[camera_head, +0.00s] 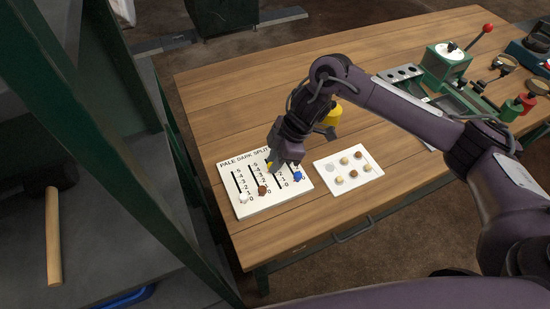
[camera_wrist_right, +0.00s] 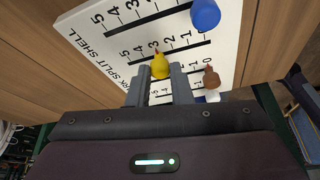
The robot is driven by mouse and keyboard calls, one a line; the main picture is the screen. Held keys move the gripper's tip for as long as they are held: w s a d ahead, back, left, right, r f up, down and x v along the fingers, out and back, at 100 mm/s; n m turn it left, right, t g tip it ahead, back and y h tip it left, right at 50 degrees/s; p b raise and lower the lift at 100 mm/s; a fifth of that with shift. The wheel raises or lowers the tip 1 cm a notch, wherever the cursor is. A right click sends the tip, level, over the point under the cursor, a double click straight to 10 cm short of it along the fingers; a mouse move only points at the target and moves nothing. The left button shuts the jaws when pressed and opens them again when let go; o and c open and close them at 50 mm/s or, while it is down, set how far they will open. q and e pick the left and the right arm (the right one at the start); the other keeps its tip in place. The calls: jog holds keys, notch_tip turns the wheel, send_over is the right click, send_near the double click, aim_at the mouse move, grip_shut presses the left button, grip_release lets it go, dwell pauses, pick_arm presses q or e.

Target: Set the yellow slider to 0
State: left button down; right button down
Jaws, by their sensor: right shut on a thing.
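A white board (camera_head: 240,206) with several vertical slots and scales from 5 to 0 lies on the table. The yellow slider knob (camera_head: 269,164) is in the third slot, headed SPLIT; in the right wrist view the yellow knob (camera_wrist_right: 160,66) is near the 3 mark. My right gripper (camera_head: 280,168) is shut on it, with a finger on each side. The white (camera_head: 243,198), brown (camera_head: 262,190) and blue (camera_head: 297,176) knobs are in the other slots; brown and blue also show in the right wrist view (camera_wrist_right: 211,78), (camera_wrist_right: 205,14). My left gripper is out of view.
A white tray (camera_head: 330,181) with several small brown and cream pieces lies right of the board. A yellow object (camera_head: 333,112) is partly hidden behind my right wrist. A green machine with a red-knobbed lever (camera_head: 445,66) stands at the back right. The table's left rear is clear.

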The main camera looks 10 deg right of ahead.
aim_at(277, 189)
jog(key=shift+s+r, duration=0.1)
jog(key=shift+s, duration=0.05)
jog(key=s+p, duration=0.2)
jog(key=s+d+p, duration=0.1)
jog(key=s+p, duration=0.1)
jog(key=s, duration=0.1)
jog(key=shift+s+d+r, duration=0.1)
jog(key=shift+s, duration=0.1)
jog(key=shift+f, duration=0.25)
jog(key=c, duration=1.3)
grip_release()
jog(key=shift+s, duration=0.1)
jog(key=shift+r, duration=0.1)
